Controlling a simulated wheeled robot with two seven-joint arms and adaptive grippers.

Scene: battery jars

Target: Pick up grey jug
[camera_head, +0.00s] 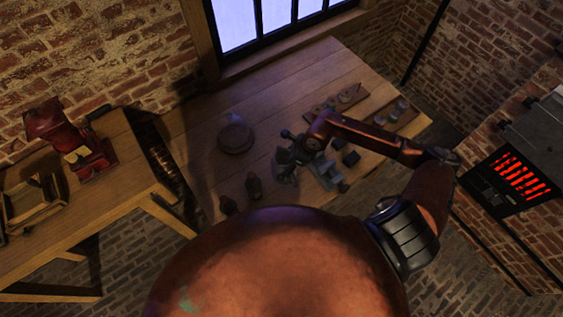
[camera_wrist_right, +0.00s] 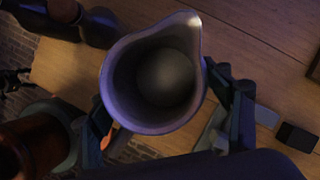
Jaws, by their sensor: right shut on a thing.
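The grey jug (camera_wrist_right: 180,112) fills the middle of the right wrist view, seen from above into its mouth, with its spout toward the top right. Its inside looks dark, with a paler round area at the bottom. My right gripper (camera_wrist_right: 160,100) has a finger on each side of the jug and is shut on it. In the head view the right gripper (camera_head: 302,155) is over the front part of the workbench, with the jug (camera_head: 286,173) partly hidden by it. I cannot tell whether the jug touches the bench. My left gripper is in neither view.
The wooden workbench (camera_head: 190,118) carries a dark round object (camera_head: 235,138), two dark jars (camera_head: 254,185), a small rack (camera_head: 325,107) and a dark block (camera_head: 350,158). A side table holds a red machine (camera_head: 72,142). A glowing heater (camera_head: 518,178) is at right.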

